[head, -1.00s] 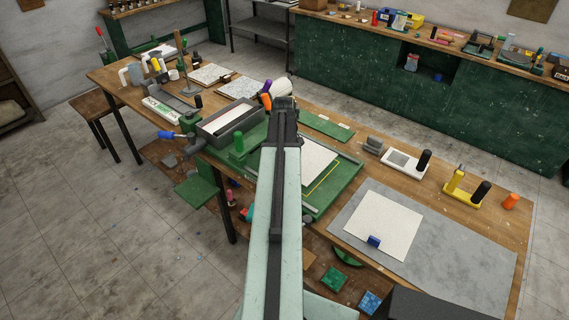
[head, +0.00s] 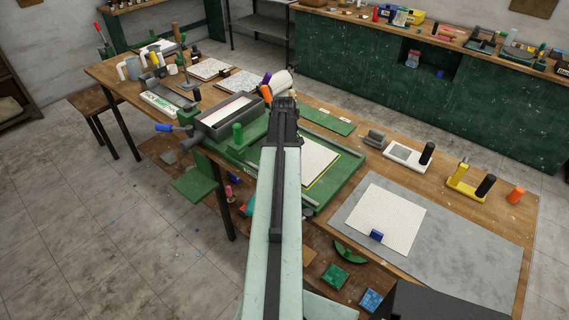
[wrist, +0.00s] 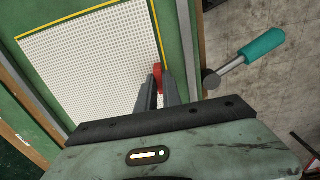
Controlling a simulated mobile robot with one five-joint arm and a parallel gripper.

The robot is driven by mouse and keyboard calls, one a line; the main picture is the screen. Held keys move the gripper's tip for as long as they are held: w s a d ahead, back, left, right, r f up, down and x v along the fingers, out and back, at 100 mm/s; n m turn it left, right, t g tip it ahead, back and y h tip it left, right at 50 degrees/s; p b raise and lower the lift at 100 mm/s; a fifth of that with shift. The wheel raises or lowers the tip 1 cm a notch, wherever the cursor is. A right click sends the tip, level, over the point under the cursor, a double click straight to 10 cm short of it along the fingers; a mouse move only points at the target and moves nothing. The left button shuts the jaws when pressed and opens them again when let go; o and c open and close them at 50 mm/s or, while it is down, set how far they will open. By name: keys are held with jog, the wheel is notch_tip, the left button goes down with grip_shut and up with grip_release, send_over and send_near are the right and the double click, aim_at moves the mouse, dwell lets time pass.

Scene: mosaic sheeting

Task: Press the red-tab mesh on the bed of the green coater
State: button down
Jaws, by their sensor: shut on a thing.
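The green coater (head: 345,183) lies on the workbench, partly behind my arm. A white mesh (head: 318,160) is over its bed; in the wrist view the mesh (wrist: 85,62) lines up with the yellow guide lines along two edges. The red tab (wrist: 158,75) is at the mesh's edge. My gripper (wrist: 160,92) is shut on this tab. I cannot tell whether the mesh lies fully flat or is slightly raised. In the head view my arm hides the gripper and the tab.
A teal-handled lever (wrist: 262,46) sticks out beside the coater. A second white mesh (head: 388,212) with a blue tab (head: 376,236) lies on a grey mat (head: 450,245). A yellow tool (head: 462,180) and an orange cylinder (head: 516,195) stand at the right. A green handle (head: 238,135) stands left of my arm.

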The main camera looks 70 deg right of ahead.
jog(key=c, duration=1.4)
grip_release()
jog(key=shift+c, duration=0.2)
notch_tip(320, 180, up, 8)
jog(key=p, duration=0.8)
jog(key=shift+f, duration=0.1)
